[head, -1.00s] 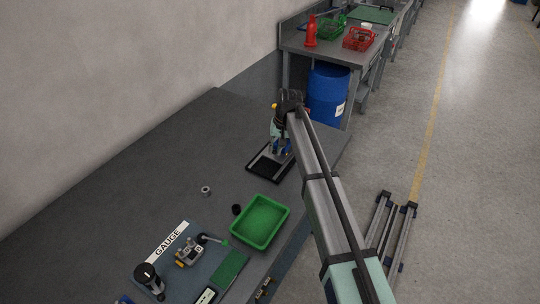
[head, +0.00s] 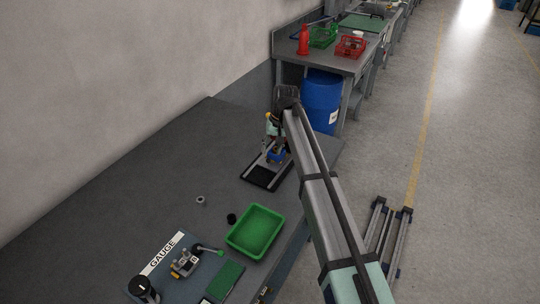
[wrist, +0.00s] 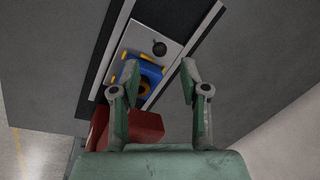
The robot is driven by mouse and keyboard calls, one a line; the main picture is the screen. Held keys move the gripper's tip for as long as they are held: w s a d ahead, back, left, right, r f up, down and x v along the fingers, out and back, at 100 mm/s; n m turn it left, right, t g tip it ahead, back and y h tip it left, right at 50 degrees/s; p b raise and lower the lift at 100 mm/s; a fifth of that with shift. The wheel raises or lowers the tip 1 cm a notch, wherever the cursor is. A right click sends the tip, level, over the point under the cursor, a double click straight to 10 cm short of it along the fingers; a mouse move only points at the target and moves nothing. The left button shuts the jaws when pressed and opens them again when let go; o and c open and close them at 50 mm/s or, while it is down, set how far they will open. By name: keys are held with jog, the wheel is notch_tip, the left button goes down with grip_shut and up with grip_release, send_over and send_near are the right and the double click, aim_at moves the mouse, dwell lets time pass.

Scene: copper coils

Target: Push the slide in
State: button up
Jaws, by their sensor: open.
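The slide fixture (head: 262,180) stands near the far end of the grey bench, with a black base and pale rails. My arm partly hides the fixture in the head view.
A red block (wrist: 147,125) shows behind the left finger in the wrist view. A green tray (head: 255,232), a small ring (head: 200,201), a black cup (head: 231,219) and a gauge station (head: 187,262) stand nearer on the bench. Bench left of the fixture is clear.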

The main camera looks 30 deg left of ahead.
notch_tip(320, 180, up, 7)
jog(key=d, duration=0.1)
jog(key=shift+w, duration=0.45)
jog(key=shift+d, duration=0.1)
